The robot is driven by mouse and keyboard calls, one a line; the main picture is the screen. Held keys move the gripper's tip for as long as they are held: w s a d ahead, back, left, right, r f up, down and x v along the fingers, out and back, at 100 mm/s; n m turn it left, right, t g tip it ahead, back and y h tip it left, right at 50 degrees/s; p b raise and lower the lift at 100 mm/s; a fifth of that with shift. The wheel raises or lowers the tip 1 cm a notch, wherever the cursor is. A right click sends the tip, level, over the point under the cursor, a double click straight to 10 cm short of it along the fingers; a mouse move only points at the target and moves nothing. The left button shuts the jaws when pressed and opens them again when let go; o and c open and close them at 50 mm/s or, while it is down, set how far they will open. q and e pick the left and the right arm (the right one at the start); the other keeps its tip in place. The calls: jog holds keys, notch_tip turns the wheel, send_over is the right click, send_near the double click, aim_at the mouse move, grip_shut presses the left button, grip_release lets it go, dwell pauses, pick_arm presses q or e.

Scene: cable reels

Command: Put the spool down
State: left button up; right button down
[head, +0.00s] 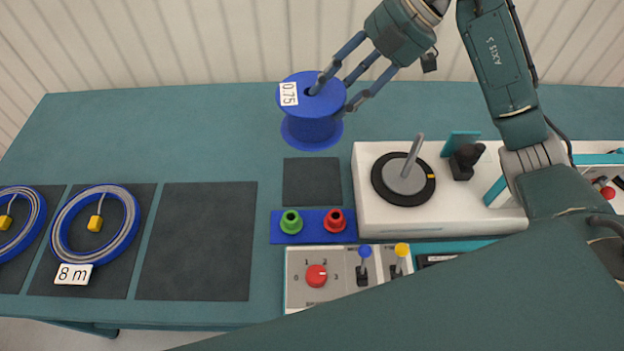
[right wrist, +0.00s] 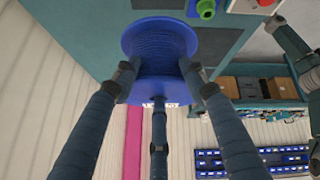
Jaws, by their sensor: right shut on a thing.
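The blue spool (head: 312,126) with a white "0.75" label is in the upper middle of the head view. My right gripper (head: 333,90) is shut on its upper flange, with fingers around the rim and top. The spool appears upright and held over the back of the table, above and behind a small dark square mat (head: 312,181). In the right wrist view the spool (right wrist: 160,45) sits between the three fingers of my right gripper (right wrist: 160,90). How high the spool is above the table is hard to tell. My left gripper is not in view.
A white machine (head: 375,215) with a black turntable and grey post stands right of the mat. Left are cable rings (head: 65,228) on dark mats and an empty large mat (head: 197,240).

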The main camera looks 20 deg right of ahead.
jog(key=shift+m, duration=0.3)
jog(key=shift+f+t, duration=0.3)
notch_tip(320, 180, down, 19)
jog(key=shift+w+f+p, duration=0.15)
jog(key=shift+p, duration=0.9)
jog(key=c, duration=1)
grip_release()
jog(key=shift+f, duration=0.1)
jog(key=b+v, duration=0.1)
jog(key=v, duration=1.1)
jog(key=shift+b, duration=0.4)
